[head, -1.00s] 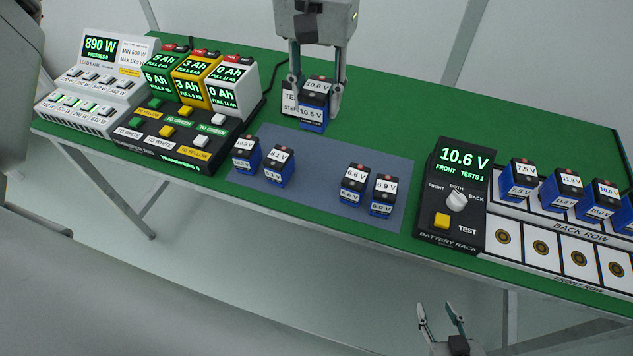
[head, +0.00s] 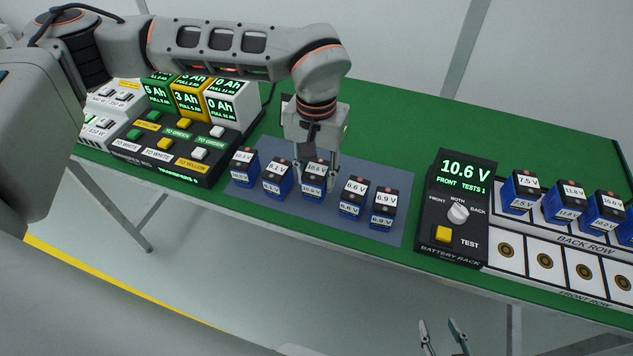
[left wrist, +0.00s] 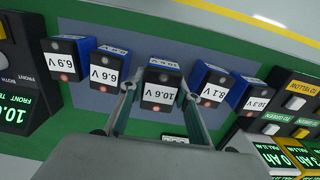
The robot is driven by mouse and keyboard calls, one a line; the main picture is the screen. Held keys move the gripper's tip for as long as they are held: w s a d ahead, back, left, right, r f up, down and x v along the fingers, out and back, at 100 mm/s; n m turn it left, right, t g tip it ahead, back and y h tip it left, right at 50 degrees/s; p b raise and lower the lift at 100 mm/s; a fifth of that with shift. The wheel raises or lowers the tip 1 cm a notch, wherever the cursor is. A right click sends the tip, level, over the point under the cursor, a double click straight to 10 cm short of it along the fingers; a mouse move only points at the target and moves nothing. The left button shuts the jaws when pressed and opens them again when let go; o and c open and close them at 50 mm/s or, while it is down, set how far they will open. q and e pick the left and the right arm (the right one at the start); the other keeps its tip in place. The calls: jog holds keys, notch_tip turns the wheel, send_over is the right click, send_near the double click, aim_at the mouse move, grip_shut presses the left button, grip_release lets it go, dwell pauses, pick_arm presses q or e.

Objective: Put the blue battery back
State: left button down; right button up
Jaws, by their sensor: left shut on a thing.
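The blue battery (head: 313,182) labelled 10.6 V is upright between the fingers of my left gripper (head: 317,180), which is shut on it. It is in the middle of the row on the grey-blue mat (head: 270,221), between the 8.1 V battery (head: 277,181) and the 6.6 V battery (head: 353,197). It also shows in the left wrist view (left wrist: 161,88), with a finger on either side. I cannot tell whether its base touches the mat. My right gripper (head: 441,335) is low at the bottom edge, apart from the table, its two fingers spread and empty.
On the mat also stand a 10.3 V battery (head: 243,168) and a 6.9 V battery (head: 384,209). The battery rack (head: 455,210) reads 10.6 V; its back row holds several batteries and its visible front-row places are empty. The transfer box (head: 175,150) stands left.

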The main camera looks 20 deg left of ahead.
aim_at(316, 169)
pick_arm(q)
jog(key=shift+f, duration=1.3)
jog(key=shift+f, duration=0.1)
jog(key=c, duration=1.5)
grip_release()
jog(key=shift+f, duration=0.1)
jog(key=shift+r, duration=0.35)
notch_tip(316, 169, up, 11)
jog(key=shift+r, duration=0.3)
